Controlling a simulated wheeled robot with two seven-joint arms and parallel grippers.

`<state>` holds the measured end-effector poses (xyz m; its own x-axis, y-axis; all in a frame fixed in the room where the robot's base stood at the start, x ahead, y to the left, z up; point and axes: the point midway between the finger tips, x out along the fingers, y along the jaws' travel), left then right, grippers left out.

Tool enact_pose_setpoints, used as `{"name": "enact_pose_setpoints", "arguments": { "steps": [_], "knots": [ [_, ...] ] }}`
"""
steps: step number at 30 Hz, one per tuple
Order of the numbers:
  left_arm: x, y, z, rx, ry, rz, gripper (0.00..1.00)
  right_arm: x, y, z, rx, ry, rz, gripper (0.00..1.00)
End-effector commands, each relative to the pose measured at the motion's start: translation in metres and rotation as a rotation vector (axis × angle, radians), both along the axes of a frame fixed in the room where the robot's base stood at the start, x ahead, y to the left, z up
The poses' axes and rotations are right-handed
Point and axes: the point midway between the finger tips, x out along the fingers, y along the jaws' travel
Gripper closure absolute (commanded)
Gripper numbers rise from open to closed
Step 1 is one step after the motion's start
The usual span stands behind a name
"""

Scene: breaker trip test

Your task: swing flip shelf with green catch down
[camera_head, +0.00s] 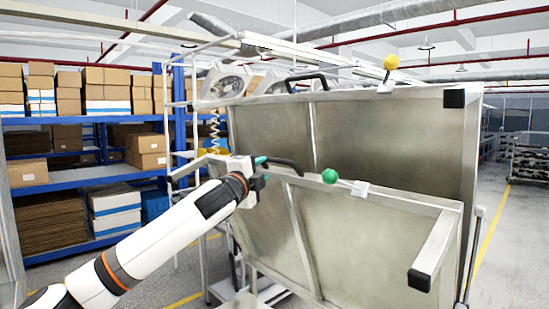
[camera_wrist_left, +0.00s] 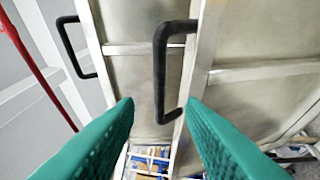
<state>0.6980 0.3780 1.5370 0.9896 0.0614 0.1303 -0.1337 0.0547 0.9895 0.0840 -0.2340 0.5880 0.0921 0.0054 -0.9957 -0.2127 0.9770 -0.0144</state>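The flip shelf with the green catch (camera_head: 340,235) is a metal panel that hangs tilted in the lower front of the rack. Its green ball catch (camera_head: 330,176) sits on the top edge. Its black handle (camera_head: 285,164) is on the same edge, left of the catch. My left gripper (camera_head: 262,172) is at the left end of this handle. In the left wrist view my teal fingers (camera_wrist_left: 160,108) are spread apart, and the handle (camera_wrist_left: 160,70) shows between and beyond them. I cannot tell whether they touch it. My right gripper is not in view.
A second panel (camera_head: 390,140) with a yellow ball catch (camera_head: 390,62) and a black handle (camera_head: 307,80) stands upright behind. Blue shelving with boxes (camera_head: 110,200) is at the left. Open floor (camera_head: 510,240) lies to the right.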

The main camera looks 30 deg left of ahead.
Motion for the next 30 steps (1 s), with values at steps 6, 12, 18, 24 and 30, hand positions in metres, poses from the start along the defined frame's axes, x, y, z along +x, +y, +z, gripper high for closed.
{"name": "enact_pose_setpoints", "arguments": {
  "steps": [6,12,18,24,30],
  "knots": [
    [0.042,0.001,0.010,-0.002,0.001,0.000,0.64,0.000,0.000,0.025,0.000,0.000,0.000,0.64],
    [0.070,0.004,0.013,-0.001,0.001,0.002,0.64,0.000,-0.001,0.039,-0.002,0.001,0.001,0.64],
    [0.086,0.005,0.013,-0.001,0.001,0.000,0.64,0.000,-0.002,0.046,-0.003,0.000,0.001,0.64],
    [0.090,0.005,0.012,0.000,0.001,0.000,0.64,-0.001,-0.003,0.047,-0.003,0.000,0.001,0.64],
    [0.090,0.005,0.012,0.000,0.000,0.000,0.66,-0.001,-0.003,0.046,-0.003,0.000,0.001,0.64]
  ]
}}
